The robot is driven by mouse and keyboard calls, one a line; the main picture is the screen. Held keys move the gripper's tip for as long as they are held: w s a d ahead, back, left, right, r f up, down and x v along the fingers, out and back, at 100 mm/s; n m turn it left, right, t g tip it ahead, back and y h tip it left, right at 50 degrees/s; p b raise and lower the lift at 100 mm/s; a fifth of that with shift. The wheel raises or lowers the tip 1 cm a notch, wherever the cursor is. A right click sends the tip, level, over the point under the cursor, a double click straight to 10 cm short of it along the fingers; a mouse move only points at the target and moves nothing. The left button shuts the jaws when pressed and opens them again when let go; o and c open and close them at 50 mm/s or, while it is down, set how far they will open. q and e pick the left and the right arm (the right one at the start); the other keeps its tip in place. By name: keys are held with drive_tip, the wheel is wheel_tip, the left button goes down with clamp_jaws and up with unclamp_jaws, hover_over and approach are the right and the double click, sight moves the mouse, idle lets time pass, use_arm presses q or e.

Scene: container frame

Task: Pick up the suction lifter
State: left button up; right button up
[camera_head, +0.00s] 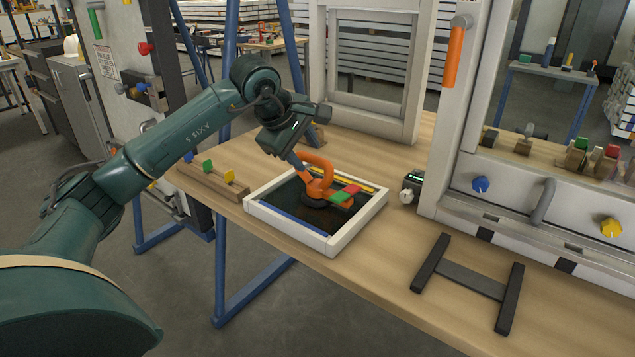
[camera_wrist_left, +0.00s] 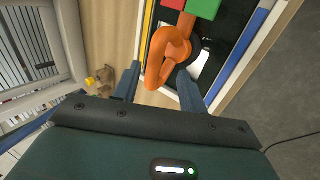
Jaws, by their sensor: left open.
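The orange suction lifter (camera_head: 318,178), with an arched handle and dark round cup, sits in a white-rimmed tray (camera_head: 338,241). My left gripper (camera_head: 296,163) is directly at the handle's left end in the head view. In the left wrist view, the gripper (camera_wrist_left: 158,86) is open, one blue-grey finger on each side of the orange handle (camera_wrist_left: 165,52); I cannot tell whether either finger touches it. Red and green blocks lie at the lifter's right side. Part of the cup is hidden under the lifter's body. My right gripper is not in view.
Blue and yellow strips lie along the tray's inner sides. A wooden rack with coloured pieces (camera_head: 212,184) stands left of the tray. A small dark device (camera_head: 411,187) stands to the right. A dark H-shaped frame (camera_head: 470,281) lies at front right. White upright frames stand behind.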

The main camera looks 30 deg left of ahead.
sight(314, 158)
use_arm(q)
drive_tip(key=x, duration=0.5)
drive_tip(key=shift+w+d+r, duration=0.1)
drive_tip(key=shift+w+d, duration=0.05)
drive_tip(key=shift+w, duration=0.1)
drive_tip(key=shift+c, duration=0.3)
clamp_jaws()
drive_tip(key=shift+r, duration=0.1)
